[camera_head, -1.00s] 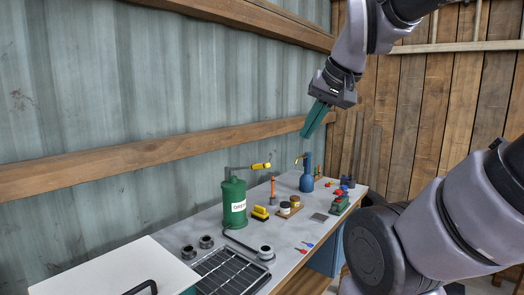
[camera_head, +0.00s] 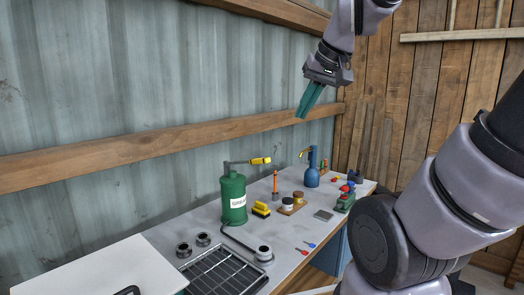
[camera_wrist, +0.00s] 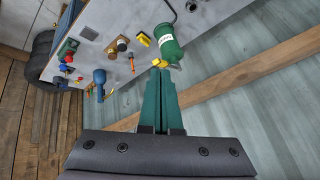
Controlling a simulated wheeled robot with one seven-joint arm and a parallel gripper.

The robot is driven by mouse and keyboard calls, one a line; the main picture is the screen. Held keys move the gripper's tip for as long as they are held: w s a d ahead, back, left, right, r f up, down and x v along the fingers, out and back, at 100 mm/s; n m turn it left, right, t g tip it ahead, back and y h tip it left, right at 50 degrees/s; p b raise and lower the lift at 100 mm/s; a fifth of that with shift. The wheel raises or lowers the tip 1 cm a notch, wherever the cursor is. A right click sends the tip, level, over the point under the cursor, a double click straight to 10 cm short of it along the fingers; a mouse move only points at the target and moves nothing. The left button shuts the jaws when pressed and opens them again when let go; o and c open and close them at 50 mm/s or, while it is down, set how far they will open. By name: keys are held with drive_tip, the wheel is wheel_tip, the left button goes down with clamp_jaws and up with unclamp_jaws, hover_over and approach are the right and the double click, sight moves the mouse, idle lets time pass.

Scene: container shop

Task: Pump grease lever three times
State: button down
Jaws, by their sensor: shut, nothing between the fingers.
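The green grease canister (camera_head: 233,198) stands upright on the bench with a white label on its front. Its lever has a yellow handle (camera_head: 260,161) that points right from the canister's top. My gripper (camera_head: 302,114) is shut and empty, in the air above the bench, up and to the right of the handle and apart from it. In the wrist view, the shut green fingers (camera_wrist: 160,68) point toward the canister (camera_wrist: 170,45). The handle (camera_wrist: 160,63) shows by the fingertips there, partly covered by them.
A blue bottle (camera_head: 312,170), an orange tool (camera_head: 275,182), a yellow block (camera_head: 261,209) and small jars (camera_head: 288,204) stand right of the canister. A wire rack (camera_head: 222,272) and a white panel (camera_head: 98,271) lie in front. A wooden rail (camera_head: 130,153) crosses the wall behind.

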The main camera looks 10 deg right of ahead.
drive_tip(key=w+a+f+n+g, duration=0.1)
drive_tip(key=w+n, duration=0.3)
drive_tip(key=w, duration=0.7)
drive_tip(key=w+a+f+n+g+y, duration=0.1)
drive_tip(key=w+f+n, duration=0.2)
drive_tip(key=w, duration=0.7)
drive_tip(key=shift+w+n, duration=0.35)
drive_tip(key=shift+n, duration=0.75)
drive_tip(key=shift+a+f, duration=0.1)
drive_tip(key=x, duration=0.9)
drive_tip(key=shift+w+a+f, duration=0.15)
drive_tip(key=shift+a+f, duration=0.1)
drive_tip(key=shift+f, duration=0.1)
drive_tip(key=shift+s+d+f, duration=0.1)
drive_tip(key=shift+d+f, duration=0.05)
drive_tip(key=shift+f, duration=0.45)
drive_tip(key=shift+s+d+f, duration=0.1)
drive_tip(key=shift+s+f, duration=0.05)
drive_tip(key=shift+f, duration=0.45)
drive_tip(key=shift+s+d+f, duration=0.1)
drive_tip(key=shift+s+f, duration=0.05)
drive_tip(key=shift+f, duration=0.6)
drive_tip(key=shift+f, duration=0.1)
